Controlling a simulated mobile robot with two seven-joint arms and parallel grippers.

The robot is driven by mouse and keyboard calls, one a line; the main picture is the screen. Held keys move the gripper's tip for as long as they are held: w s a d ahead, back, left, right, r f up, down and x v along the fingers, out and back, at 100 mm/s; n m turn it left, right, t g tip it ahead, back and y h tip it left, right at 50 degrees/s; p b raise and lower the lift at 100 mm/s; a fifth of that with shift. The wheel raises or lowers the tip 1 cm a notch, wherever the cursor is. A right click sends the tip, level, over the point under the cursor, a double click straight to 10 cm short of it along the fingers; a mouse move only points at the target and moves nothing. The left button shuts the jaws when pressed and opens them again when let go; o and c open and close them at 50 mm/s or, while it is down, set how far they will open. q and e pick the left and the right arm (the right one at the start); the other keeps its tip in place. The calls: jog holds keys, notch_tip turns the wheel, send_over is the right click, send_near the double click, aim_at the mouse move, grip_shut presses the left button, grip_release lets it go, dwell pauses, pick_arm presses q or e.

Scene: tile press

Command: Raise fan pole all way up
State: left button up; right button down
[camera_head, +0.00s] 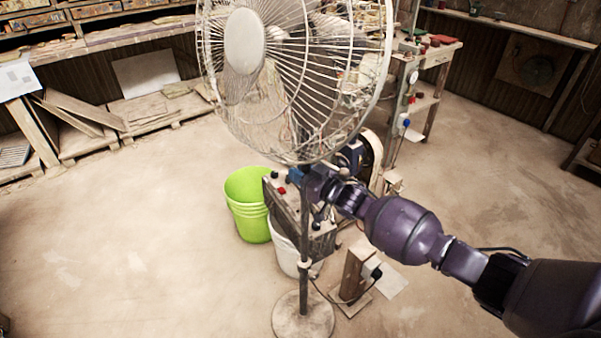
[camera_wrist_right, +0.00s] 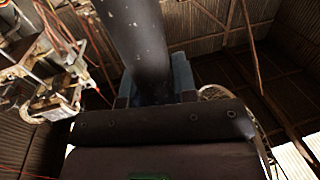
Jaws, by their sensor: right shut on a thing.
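A standing fan with a round wire cage (camera_head: 290,75) stands upright in the middle of the head view. Its thin pole (camera_head: 304,235) runs down to a round base (camera_head: 303,315) on the floor. My right gripper (camera_head: 310,181) is at the pole's upper part, just below the cage, and is shut on it. In the right wrist view the dark pole (camera_wrist_right: 138,40) rises between the blue fingers (camera_wrist_right: 155,85), and part of the cage edge shows at the right. The fingertips' contact is partly hidden. My left gripper is not in view.
A green bucket (camera_head: 248,205) and a white bucket (camera_head: 287,256) stand behind the pole, beside a machine with a red button (camera_head: 282,190). A wooden stand (camera_head: 357,275) with a cable is right of the base. Floor at left is clear.

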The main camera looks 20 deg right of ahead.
jog(key=c, duration=0.9)
grip_release()
jog(key=shift+s, duration=0.1)
jog(key=p+v, duration=0.1)
jog(key=v, duration=0.9)
jog(key=shift+s+d, duration=0.25)
jog(key=s+d+f+m+g+h, duration=0.1)
jog(key=s+f+h, duration=0.2)
jog(key=s, duration=0.7)
jog(key=s+f+m+g+h, duration=0.1)
jog(key=s+f+m+h, duration=0.1)
jog(key=s+f, duration=0.5)
jog(key=s+d+f+m+g+h, duration=0.1)
jog(key=s+f+h, duration=0.3)
jog(key=s, duration=0.9)
jog(key=shift+d+f+m+g, duration=0.35)
jog(key=shift+f+m+g, duration=0.25)
jog(key=shift+f, duration=0.15)
